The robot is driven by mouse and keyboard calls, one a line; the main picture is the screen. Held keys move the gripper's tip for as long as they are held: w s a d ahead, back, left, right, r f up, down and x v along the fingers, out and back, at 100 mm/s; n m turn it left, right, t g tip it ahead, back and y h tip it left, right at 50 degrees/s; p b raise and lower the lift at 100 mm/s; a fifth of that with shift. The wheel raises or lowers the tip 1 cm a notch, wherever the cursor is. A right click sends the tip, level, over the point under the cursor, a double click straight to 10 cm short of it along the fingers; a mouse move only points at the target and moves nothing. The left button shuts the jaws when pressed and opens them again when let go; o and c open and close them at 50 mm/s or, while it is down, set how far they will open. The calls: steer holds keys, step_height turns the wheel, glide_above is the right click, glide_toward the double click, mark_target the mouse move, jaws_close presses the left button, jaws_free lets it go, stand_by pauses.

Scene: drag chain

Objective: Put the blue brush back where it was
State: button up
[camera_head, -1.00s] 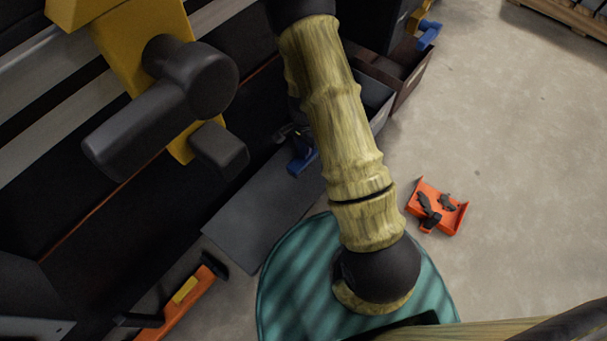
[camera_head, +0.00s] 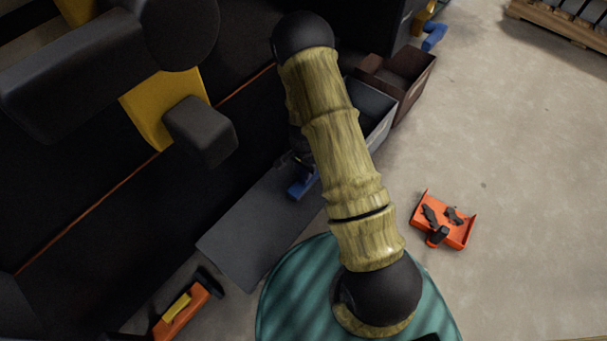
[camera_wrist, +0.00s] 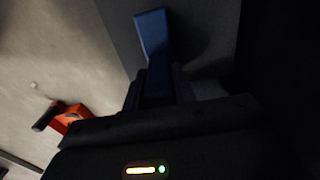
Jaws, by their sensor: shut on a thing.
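The blue brush (camera_wrist: 152,38) sticks out from between the dark fingers of my gripper (camera_wrist: 158,88) in the wrist view. My gripper is shut on it. My gripper there is dark and mostly hidden behind my arm. I cannot tell whether the brush touches the panel.
A grey bin (camera_head: 382,108) and a brown bin (camera_head: 415,85) stand beyond my arm. An orange tray (camera_head: 463,238) with dark pieces lies on the floor at right. An orange and yellow tool (camera_head: 183,309) is at lower left. Floor at right is mostly clear.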

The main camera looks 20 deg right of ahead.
steer(key=shift+f, duration=0.8)
steer(key=shift+f, duration=0.15)
steer(key=o, duration=0.9)
steer(key=shift+o, duration=0.2)
step_height(320, 180, up, 12)
steer(key=p, duration=0.7)
steer(key=shift+r, duration=0.2)
